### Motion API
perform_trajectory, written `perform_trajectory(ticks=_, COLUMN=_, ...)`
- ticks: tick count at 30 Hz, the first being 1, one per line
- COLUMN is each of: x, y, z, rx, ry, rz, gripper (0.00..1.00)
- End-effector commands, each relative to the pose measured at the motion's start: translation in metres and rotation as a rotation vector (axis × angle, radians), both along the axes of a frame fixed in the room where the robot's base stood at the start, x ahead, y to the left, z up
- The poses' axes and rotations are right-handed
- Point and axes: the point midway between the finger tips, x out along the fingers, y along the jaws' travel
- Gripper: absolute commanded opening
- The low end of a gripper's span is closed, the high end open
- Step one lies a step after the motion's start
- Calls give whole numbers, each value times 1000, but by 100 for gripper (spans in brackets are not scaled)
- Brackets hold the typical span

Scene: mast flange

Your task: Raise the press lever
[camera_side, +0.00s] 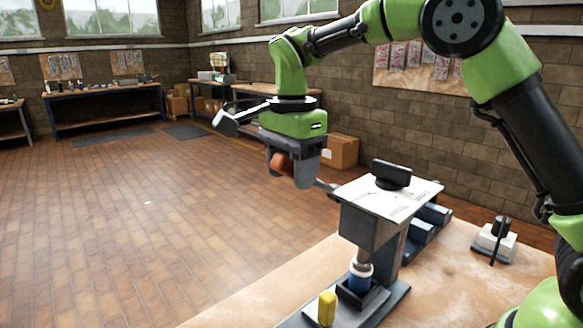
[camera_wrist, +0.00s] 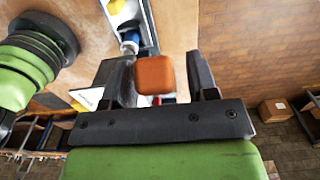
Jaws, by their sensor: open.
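The press (camera_side: 372,228) stands on the bench with a pale top plate. Its lever (camera_side: 326,187) sticks out to the left from just under that plate and ends in an orange knob (camera_side: 281,163). My gripper (camera_side: 288,172) points down at the lever's end, with its fingers apart on either side of the knob. In the wrist view the orange knob (camera_wrist: 154,74) sits between the fingers, close to the left one, with a clear gap to the right one. Whether the left finger touches it I cannot tell. Below the press head is a blue part (camera_side: 360,273) in a dark holder.
A yellow peg (camera_side: 327,308) stands at the front of the press base. A black handle-like piece (camera_side: 391,174) is on the top plate. A small switch box (camera_side: 494,241) stands at the right of the bench (camera_side: 460,285). Open floor lies left of the press.

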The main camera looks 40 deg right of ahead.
Motion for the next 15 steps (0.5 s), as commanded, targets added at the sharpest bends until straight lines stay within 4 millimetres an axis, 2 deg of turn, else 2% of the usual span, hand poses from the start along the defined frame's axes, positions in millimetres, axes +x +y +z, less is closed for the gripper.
perform_trajectory(ticks=3, x=0, y=0, z=0, rx=0, ry=0, rz=0, gripper=51)
perform_trajectory(ticks=9, x=0, y=0, z=0, rx=0, ry=0, rz=1, gripper=5)
perform_trajectory(ticks=10, x=0, y=0, z=0, rx=0, ry=0, rz=1, gripper=0)
perform_trajectory(ticks=15, x=0, y=0, z=1, rx=0, ry=0, rz=0, gripper=0)
